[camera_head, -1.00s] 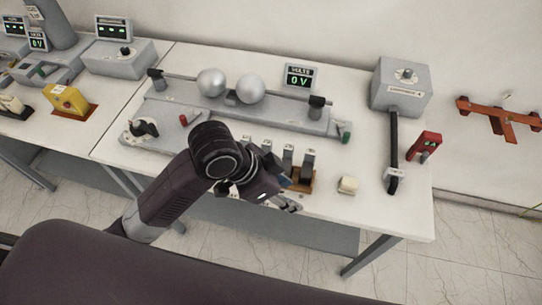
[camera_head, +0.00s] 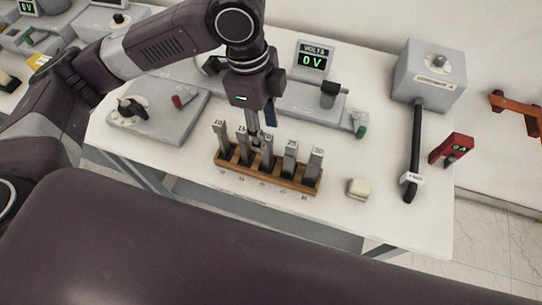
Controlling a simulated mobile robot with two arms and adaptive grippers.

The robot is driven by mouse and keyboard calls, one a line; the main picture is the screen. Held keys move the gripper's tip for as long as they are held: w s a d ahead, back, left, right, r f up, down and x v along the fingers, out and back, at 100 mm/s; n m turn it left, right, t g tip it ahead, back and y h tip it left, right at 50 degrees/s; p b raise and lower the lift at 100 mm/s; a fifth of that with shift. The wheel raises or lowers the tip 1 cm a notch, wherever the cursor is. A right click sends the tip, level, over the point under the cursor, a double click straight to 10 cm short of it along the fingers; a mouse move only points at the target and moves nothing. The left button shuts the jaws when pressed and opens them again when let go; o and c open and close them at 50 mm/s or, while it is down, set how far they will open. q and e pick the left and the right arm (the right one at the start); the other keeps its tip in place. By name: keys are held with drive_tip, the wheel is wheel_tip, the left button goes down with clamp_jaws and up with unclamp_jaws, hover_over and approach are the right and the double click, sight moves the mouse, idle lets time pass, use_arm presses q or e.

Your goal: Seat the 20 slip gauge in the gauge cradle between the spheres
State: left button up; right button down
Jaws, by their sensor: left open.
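Several grey slip gauges stand upright in a wooden rack (camera_head: 268,180) at the front middle of the table. The 20 slip gauge (camera_head: 267,156) appears to be the middle one, partly covered by my gripper. My left gripper (camera_head: 257,140) points down over the middle of the rack, with its open fingers at the top of that gauge. I cannot tell whether the fingers touch it or straddle it. The spheres and the gauge cradle are hidden behind my left arm and gripper. My right gripper is not in view.
The sphere apparatus base (camera_head: 300,112) lies behind the rack, with a volts display (camera_head: 313,61) reading 0 V behind it.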

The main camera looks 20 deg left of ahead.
sight(267, 158)
use_arm(q)
wheel_tip(267, 158, down, 3)
drive_tip(key=shift+a+f+b, duration=0.1)
drive_tip(key=shift+b, duration=1.05)
drive_tip(key=shift+f+b, duration=0.3)
drive_tip(key=shift+b, duration=0.1)
drive_tip(key=shift+f, duration=0.35)
drive_tip(key=f+p, duration=0.1)
drive_tip(key=f, duration=0.6)
drive_tip(key=shift+d, duration=0.2)
drive_tip(key=shift+f, duration=0.2)
clamp_jaws()
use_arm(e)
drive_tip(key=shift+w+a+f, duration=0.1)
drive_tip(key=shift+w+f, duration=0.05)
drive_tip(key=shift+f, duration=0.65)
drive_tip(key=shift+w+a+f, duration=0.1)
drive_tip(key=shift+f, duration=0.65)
